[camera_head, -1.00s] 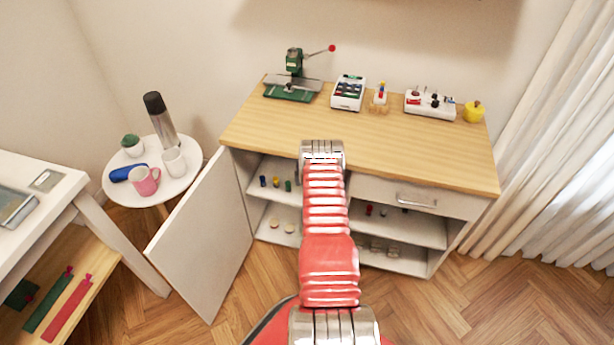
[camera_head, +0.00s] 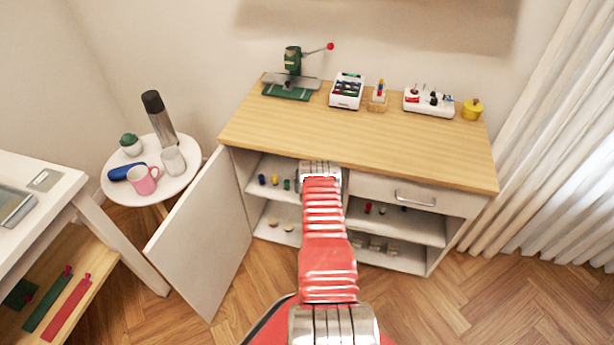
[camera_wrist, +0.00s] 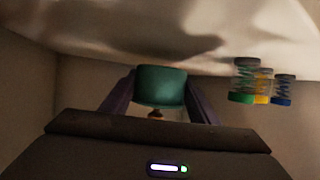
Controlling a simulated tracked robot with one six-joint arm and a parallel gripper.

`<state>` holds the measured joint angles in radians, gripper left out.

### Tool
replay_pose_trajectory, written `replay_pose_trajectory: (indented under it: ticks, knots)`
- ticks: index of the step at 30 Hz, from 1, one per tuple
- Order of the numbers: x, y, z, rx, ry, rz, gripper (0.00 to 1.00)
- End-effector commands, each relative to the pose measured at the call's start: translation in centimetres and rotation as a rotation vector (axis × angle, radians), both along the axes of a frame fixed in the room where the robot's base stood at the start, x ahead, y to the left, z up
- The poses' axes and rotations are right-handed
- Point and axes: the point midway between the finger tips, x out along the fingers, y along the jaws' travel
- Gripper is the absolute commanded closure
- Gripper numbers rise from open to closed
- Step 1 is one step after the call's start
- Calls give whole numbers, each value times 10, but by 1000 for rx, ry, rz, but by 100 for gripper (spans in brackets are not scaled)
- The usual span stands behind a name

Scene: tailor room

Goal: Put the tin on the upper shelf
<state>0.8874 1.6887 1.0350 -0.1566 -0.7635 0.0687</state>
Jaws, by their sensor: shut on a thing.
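The tin (camera_wrist: 160,86) shows in the wrist view as a teal-green body between the two dark fingers of my gripper (camera_wrist: 159,80), which is shut on it. In the head view my arm's end covers the middle of the cabinet front, and the gripper and tin are hidden behind it. The upper shelf (camera_head: 262,168) is in the open left part of the cabinet. In the wrist view, which looks upside down, a pale surface (camera_wrist: 90,35) runs along the top, close to the tin. I cannot tell whether they touch.
The open cabinet door (camera_head: 203,235) is at left, a drawer (camera_head: 400,192) at right. Small items occupy the lower shelf (camera_head: 268,232).

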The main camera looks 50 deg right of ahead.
Motion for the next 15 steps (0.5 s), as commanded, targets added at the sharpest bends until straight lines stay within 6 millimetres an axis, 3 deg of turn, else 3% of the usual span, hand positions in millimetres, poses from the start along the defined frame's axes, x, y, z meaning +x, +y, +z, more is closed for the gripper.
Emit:
replay_pose_trajectory:
  ticks: [6,15]
  knots:
    - [1,0,-17,-1,-1,0,83]
    - [1,0,-18,-1,-1,0,83]
